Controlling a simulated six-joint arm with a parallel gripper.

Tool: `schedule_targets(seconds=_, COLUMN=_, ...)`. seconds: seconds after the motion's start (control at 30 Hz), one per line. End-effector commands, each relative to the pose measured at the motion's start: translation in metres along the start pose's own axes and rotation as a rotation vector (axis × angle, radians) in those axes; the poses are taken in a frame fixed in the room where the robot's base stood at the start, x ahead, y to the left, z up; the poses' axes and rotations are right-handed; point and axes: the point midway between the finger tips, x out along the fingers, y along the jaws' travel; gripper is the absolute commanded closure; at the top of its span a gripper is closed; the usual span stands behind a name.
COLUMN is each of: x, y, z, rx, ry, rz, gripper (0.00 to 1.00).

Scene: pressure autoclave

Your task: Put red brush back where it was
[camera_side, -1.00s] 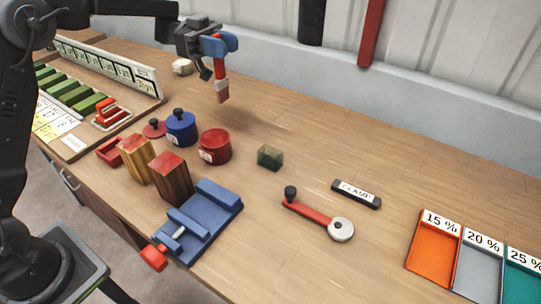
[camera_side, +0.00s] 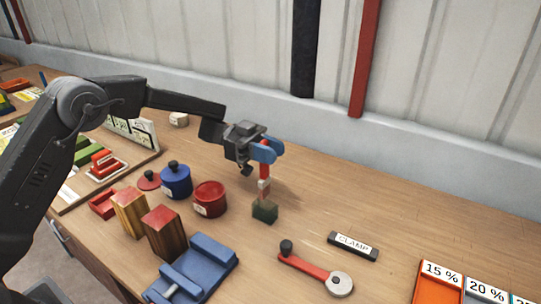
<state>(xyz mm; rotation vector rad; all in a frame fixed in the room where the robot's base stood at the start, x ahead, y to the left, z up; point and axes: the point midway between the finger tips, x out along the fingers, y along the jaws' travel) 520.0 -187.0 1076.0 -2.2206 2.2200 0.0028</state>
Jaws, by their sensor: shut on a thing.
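The red brush (camera_side: 264,173) is upright, with a red handle and a pale band low on it. My gripper (camera_side: 265,152), with blue fingers, is shut on the upper part of its handle. The brush's lower end is at the top of a small dark green block-shaped holder (camera_side: 265,212) on the bench. The bristles are not visible. I cannot tell how far the lower end is inside the holder.
A red pot (camera_side: 210,200) and a blue pot (camera_side: 176,182) stand left of the holder. Two wooden blocks (camera_side: 164,232) and a blue vise (camera_side: 195,268) are in front. A CLAMP label (camera_side: 353,246) and red-handled tool (camera_side: 315,270) lie right. Bench behind the holder is clear.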

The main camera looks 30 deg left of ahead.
Motion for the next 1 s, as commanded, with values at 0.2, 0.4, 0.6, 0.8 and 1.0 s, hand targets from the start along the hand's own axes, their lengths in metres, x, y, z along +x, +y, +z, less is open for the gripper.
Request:
schedule_targets(seconds=0.2, x=-0.001, y=0.0, z=0.013, rx=0.002, ry=0.001, rz=-0.001, gripper=0.99)
schedule_targets(seconds=0.4, x=-0.001, y=0.0, z=0.014, rx=0.001, ry=0.001, rz=-0.001, gripper=0.99)
schedule_targets(seconds=0.6, x=-0.001, y=0.0, z=0.021, rx=-0.001, ry=0.001, rz=0.0, gripper=0.99)
schedule_targets(seconds=0.8, x=-0.001, y=0.0, z=0.025, rx=0.0, ry=0.001, rz=0.0, gripper=0.99)
schedule_targets(seconds=1.0, x=-0.001, y=0.0, z=0.025, rx=0.0, ry=0.0, rz=0.0, gripper=0.62)
